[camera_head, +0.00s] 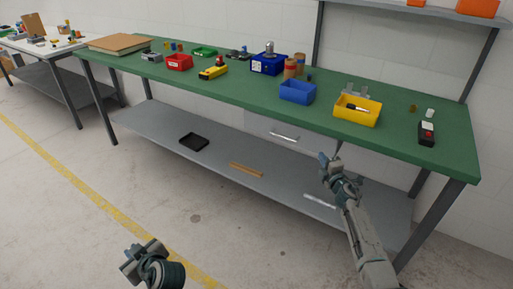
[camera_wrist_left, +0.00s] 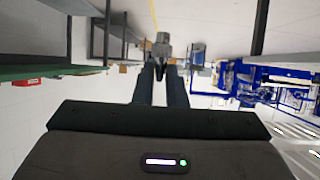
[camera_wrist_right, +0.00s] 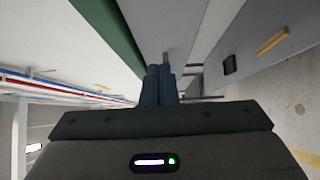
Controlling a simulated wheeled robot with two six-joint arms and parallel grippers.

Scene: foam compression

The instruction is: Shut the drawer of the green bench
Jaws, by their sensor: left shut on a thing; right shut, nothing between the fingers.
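The green bench (camera_head: 225,86) stands along the wall in the head view. Its light grey drawer (camera_head: 262,128) sits under the top, with a bar handle (camera_head: 284,136) on its front. Whether a gap shows behind the front is hard to tell. My right gripper (camera_head: 325,161) is shut and empty, below and to the right of the handle. In the right wrist view its fingers (camera_wrist_right: 160,72) point along the bench underside. My left gripper (camera_head: 136,256) is low over the floor, away from the bench, shut on a small grey piece (camera_wrist_left: 162,42).
The lower grey shelf (camera_head: 222,160) holds a black tray (camera_head: 194,141) and a wooden strip (camera_head: 246,170). On the bench top stand a blue bin (camera_head: 297,92), a yellow bin (camera_head: 357,111) and several small items. The floor in front is clear.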

